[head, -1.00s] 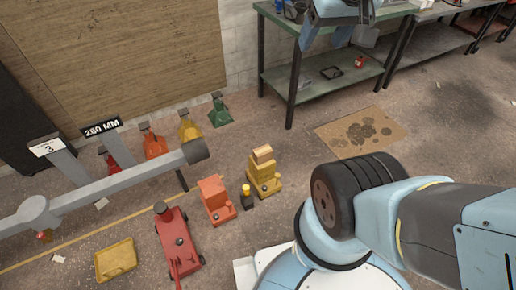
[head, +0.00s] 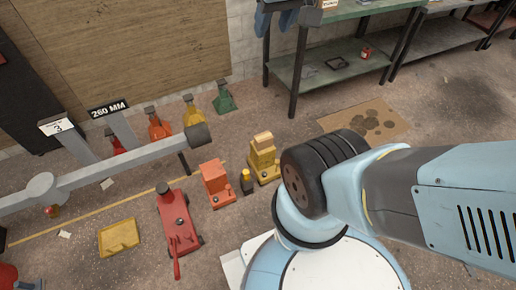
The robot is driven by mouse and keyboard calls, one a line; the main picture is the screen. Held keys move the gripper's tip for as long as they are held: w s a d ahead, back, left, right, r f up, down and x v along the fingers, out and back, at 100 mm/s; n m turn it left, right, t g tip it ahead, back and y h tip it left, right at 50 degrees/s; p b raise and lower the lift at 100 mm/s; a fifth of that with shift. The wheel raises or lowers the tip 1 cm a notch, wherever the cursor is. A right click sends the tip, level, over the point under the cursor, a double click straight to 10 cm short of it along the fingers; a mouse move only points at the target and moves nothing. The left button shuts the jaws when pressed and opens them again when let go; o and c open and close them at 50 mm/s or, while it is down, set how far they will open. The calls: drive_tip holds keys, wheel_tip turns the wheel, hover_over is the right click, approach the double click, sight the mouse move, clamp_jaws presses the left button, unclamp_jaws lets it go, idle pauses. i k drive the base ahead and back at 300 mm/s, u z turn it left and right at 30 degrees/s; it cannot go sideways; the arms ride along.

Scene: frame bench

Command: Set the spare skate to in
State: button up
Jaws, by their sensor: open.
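Two skate-like bodies stand side by side on the floor in the head view. One is an orange unit (head: 216,181) with a small knob at its front. The other is a yellow unit (head: 263,168) with wooden blocks (head: 264,139) stacked on top. I cannot tell which is the spare skate, and their settings are too small to read.
A red jack (head: 178,222) and a yellow tray (head: 119,237) lie left of the units. A black-and-yellow bottle-like item (head: 246,181) stands between the units. A long grey beam (head: 120,170) crosses the left. A green bench (head: 345,70) stands behind. Coloured stands (head: 159,125) line the wall.

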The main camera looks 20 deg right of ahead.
sight(264, 160)
drive_tip(key=z, duration=0.85)
drive_tip(key=i, duration=0.1)
drive_tip(key=u, duration=2.4)
drive_tip(key=k, duration=1.1)
drive_tip(key=z, duration=1.5)
drive_tip(key=i, duration=1)
